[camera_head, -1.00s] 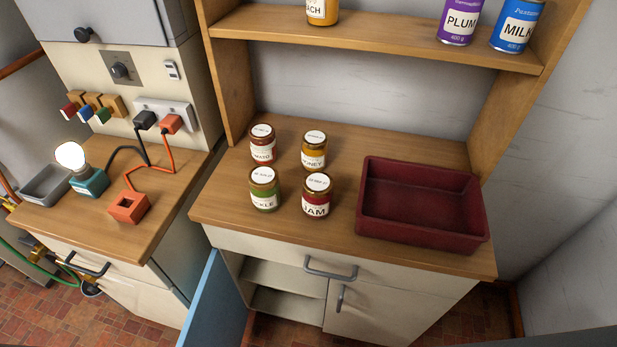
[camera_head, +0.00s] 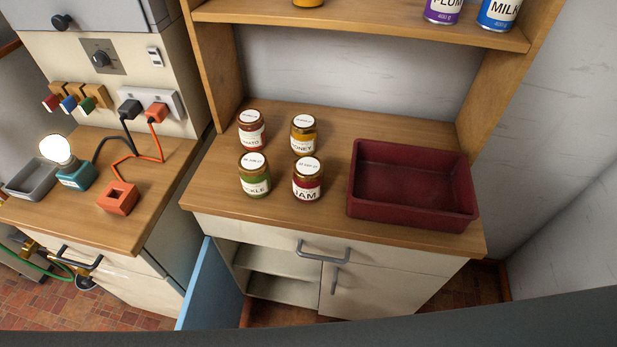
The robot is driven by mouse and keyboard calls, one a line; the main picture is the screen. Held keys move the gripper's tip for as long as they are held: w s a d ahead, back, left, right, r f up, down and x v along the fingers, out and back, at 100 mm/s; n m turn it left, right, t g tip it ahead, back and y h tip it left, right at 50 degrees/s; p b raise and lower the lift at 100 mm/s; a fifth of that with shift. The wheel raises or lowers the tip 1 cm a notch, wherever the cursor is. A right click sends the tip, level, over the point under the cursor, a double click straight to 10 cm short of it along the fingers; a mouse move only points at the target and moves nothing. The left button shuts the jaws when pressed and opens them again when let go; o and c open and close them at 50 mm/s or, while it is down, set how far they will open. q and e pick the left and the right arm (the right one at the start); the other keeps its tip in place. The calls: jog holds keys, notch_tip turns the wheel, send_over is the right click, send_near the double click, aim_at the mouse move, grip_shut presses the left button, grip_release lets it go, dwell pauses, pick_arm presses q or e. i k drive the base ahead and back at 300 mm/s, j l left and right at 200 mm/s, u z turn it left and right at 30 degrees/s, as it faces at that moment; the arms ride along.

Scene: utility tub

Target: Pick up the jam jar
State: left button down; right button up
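The jam jar (camera_head: 307,179) stands upright on the wooden cabinet top, front right in a group of small jars. It has a white lid label and a dark red body marked JAM. The pickle jar (camera_head: 254,175) stands just to its left. The honey jar (camera_head: 303,135) is behind it, and the tomato jar (camera_head: 251,130) is behind the pickle jar. Neither of my grippers shows in the head view.
A dark red tub (camera_head: 412,212) stands right of the jars. A shelf (camera_head: 370,24) with cans overhangs the back. A blue cabinet door (camera_head: 211,287) hangs open below. The left counter (camera_head: 150,212) holds a lit lamp (camera_head: 57,152) and an orange block (camera_head: 118,197).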

aim_at(307, 171)
jog(key=z, duration=2.2)
jog(key=k+l, duration=0.1)
jog(key=k, duration=0.35)
jog(key=k+l, duration=0.15)
jog(key=k, duration=0.3)
jog(key=k+l, duration=0.1)
jog(key=k, duration=0.35)
